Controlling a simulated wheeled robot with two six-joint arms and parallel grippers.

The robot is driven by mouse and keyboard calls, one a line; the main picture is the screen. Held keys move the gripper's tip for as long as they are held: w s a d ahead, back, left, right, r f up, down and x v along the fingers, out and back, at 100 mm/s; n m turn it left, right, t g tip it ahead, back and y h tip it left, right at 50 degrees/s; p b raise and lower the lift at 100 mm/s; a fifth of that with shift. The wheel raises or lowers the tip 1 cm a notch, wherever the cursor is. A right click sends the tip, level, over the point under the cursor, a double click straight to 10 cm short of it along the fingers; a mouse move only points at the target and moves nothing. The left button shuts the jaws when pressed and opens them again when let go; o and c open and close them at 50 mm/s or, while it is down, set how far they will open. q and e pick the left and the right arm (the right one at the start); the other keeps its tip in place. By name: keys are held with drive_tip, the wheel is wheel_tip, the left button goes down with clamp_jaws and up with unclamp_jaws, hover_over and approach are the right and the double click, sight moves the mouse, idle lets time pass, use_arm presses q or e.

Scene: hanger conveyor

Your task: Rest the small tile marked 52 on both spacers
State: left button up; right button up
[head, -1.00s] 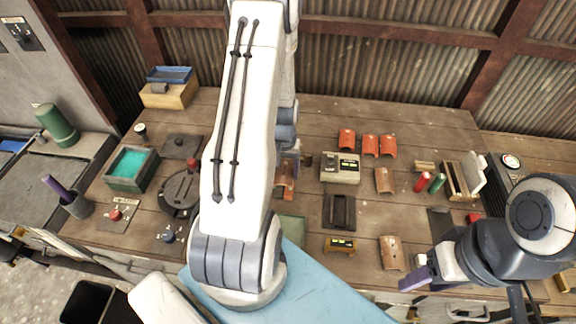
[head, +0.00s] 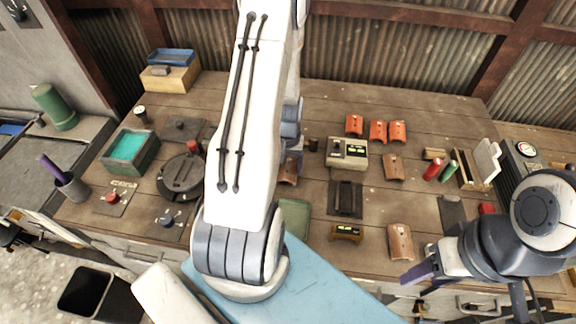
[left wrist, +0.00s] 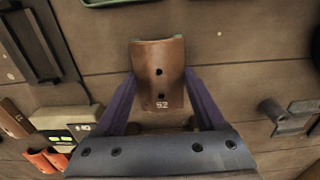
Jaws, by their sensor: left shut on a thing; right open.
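The small brown curved tile marked 52 (left wrist: 160,80) sits between the purple fingers of my left gripper (left wrist: 165,105) in the left wrist view. My left gripper is shut on it, above the wooden bench. In the head view my left arm hides most of this gripper; part of the tile (head: 288,172) shows beside the arm. My right gripper (head: 418,275) is open and empty near the bench's front right edge. I cannot tell for sure which things are the spacers; a small grey fixture (left wrist: 290,118) stands beside the tile in the left wrist view.
A dark slotted stand (head: 345,199), a beige meter box (head: 347,153) and a small yellow-black display (head: 346,233) stand right of my left arm. Several orange tiles (head: 378,131) lie behind; brown tiles (head: 400,242) lie farther right. A round dark fixture (head: 181,177) is at left.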

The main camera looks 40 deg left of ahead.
use_arm(q)
drive_tip(key=o, duration=1.4)
wheel_tip(320, 180, up, 10)
drive_tip(key=b, duration=0.2)
drive_tip(key=shift+r, duration=0.25)
drive_tip(key=shift+d, duration=0.1)
drive_tip(key=s+d+r+m+b, duration=0.1)
drive_tip(key=d+r+m, duration=0.2)
drive_tip(key=d, duration=0.6)
drive_tip(key=d+r+m+b, duration=0.1)
drive_tip(key=d+r+m, duration=0.15)
drive_tip(key=d, duration=0.65)
drive_tip(key=s+d+r+m+h+b, duration=0.1)
drive_tip(key=s+d+r+m, duration=0.1)
drive_tip(key=s+d+m, duration=0.6)
drive_tip(key=s+d, duration=0.4)
drive_tip(key=s, duration=0.3)
drive_tip(key=shift+s+d+r, duration=0.15)
drive_tip(key=shift+d+r, duration=0.1)
drive_tip(key=shift+d, duration=0.1)
